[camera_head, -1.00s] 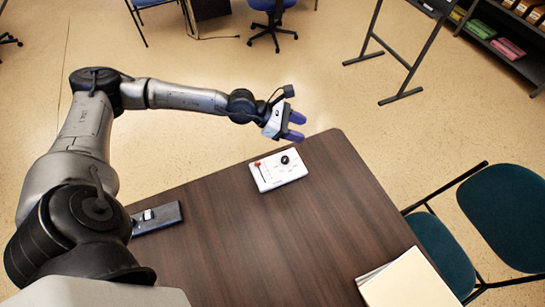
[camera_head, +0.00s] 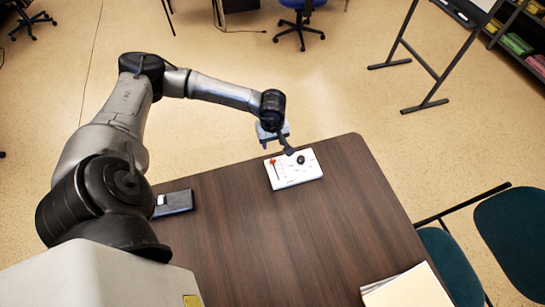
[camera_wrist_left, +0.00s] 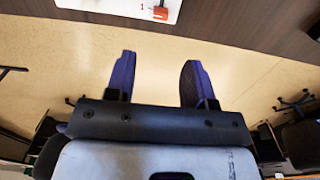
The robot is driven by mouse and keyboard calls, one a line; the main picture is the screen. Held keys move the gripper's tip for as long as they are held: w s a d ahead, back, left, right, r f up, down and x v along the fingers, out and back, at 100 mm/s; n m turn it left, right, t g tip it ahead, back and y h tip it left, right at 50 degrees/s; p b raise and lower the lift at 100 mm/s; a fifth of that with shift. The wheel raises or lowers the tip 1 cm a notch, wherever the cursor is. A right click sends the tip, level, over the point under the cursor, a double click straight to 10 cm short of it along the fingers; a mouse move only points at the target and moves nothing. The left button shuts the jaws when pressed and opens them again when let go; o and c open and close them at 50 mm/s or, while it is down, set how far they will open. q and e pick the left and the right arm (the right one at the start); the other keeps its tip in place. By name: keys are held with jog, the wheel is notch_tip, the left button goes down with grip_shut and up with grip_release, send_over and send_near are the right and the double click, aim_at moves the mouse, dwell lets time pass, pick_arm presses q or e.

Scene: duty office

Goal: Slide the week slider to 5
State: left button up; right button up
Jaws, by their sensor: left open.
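A white panel (camera_head: 297,178) lies on the table near its far edge. It carries a red slider knob (camera_head: 272,161) at the far end of a slot on its left side, and a round black dial (camera_head: 300,159). In the left wrist view the red knob (camera_wrist_left: 160,13) shows at the top edge, beside a red "1", on the panel (camera_wrist_left: 110,7); the rest of the scale is cut off. My left gripper (camera_head: 274,141) is above the table's far edge, just beyond the panel. Its two purple fingers (camera_wrist_left: 158,72) are apart and empty, not touching the knob. My right gripper is not in view.
A dark device (camera_head: 174,203) with a light part lies at the table's left edge. Papers or a folder (camera_head: 408,288) lie at the near right. The middle of the brown table (camera_head: 290,235) is clear. A green chair (camera_head: 452,262) stands at the right.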

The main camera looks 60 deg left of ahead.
aim_at(273, 161)
pick_arm(q)
notch_tip(273, 161, down, 11)
jog(key=shift+r+b, duration=0.1)
jog(key=shift+b, duration=0.4)
jog(key=shift+c, duration=0.4)
grip_shut()
